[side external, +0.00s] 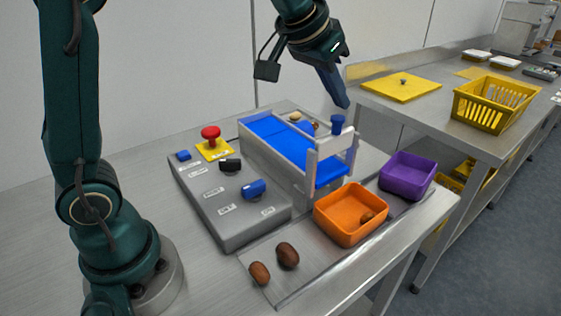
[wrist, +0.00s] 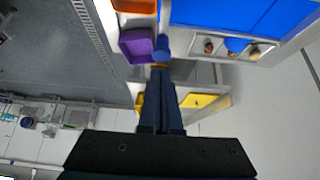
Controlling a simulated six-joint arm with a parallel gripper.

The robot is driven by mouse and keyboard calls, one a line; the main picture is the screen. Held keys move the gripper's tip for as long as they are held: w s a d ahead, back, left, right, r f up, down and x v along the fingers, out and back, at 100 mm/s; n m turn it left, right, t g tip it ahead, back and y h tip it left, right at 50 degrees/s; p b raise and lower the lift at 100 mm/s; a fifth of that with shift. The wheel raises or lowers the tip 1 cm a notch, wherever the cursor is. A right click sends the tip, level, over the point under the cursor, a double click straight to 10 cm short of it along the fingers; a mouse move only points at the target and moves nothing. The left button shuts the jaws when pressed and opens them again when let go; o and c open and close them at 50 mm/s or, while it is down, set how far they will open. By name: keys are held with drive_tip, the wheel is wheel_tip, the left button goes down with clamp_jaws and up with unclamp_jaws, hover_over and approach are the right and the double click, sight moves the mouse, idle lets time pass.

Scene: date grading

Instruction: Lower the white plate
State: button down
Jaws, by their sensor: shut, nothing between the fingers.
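A pale, whitish plate (side external: 329,146) stands upright in a frame across the near end of the blue conveyor belt (side external: 274,136). There is open space between it and the belt. A blue knob (side external: 338,121) shows just above and behind the plate; how it joins the plate I cannot tell. My gripper (side external: 342,104) is shut and empty, its fingers pointing down just above the blue knob. In the wrist view the shut fingertips (wrist: 160,70) are close to the blue knob (wrist: 162,50); contact is unclear. The plate is not clear in the wrist view.
An orange bin (side external: 350,230) with a date and an empty purple bin (side external: 407,178) stand before the belt. A red stop button (side external: 211,133) and knobs are on the grey panel. Two dates lie in front. A yellow basket (side external: 492,103) stands on the far table.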

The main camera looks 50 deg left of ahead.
sight(332, 120)
drive_tip(key=shift+f, duration=0.1)
drive_tip(key=shift+f, duration=2.6)
drive_tip(key=shift+r, duration=3.5)
drive_tip(key=shift+r, duration=0.2)
drive_tip(key=s+r+t, duration=0.1)
drive_tip(key=s+r, duration=0.2)
drive_tip(key=s, duration=0.1)
drive_tip(key=s+f+g, duration=0.1)
drive_tip(key=s+f, duration=0.4)
drive_tip(key=s, duration=0.3)
drive_tip(key=s+f+g, duration=0.1)
drive_tip(key=s+f, duration=0.5)
drive_tip(key=s, duration=0.3)
drive_tip(key=shift+s+a+f, duration=0.2)
drive_tip(key=shift+s, duration=0.05)
